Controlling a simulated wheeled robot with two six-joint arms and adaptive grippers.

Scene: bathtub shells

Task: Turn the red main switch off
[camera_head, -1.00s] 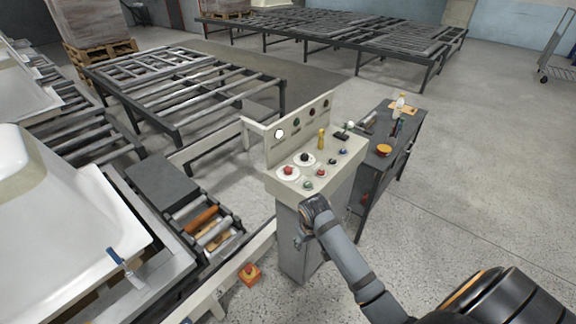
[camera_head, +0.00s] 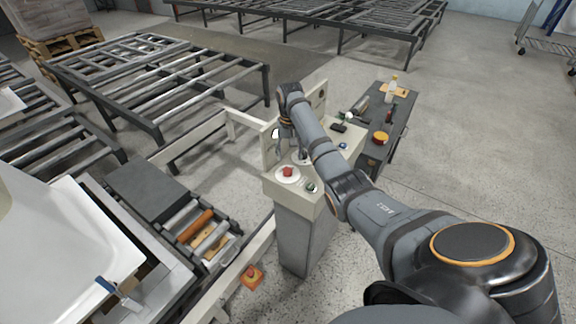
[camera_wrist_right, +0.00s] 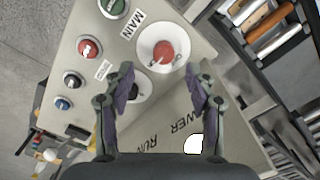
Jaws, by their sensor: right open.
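The red main switch (camera_head: 288,172) is a round red knob on a white disc, at the near left of the control box top. In the right wrist view the red main switch (camera_wrist_right: 163,52) sits by the label "MAIN", with a pale mark across it. My right gripper (camera_head: 287,148) hangs over the back left of the box, partly hidden by its own wrist. In the right wrist view the right gripper (camera_wrist_right: 165,76) is open and empty, its fingertips on either side below the red knob, apart from it. My left gripper is not in view.
A black knob (camera_wrist_right: 136,89) on a white disc is beside the red one. Green (camera_head: 310,187), red (camera_wrist_right: 90,48) and blue buttons are close by. The upright panel stands behind. A dark side table (camera_head: 390,150) is right; a conveyor with rollers (camera_head: 200,232) is left.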

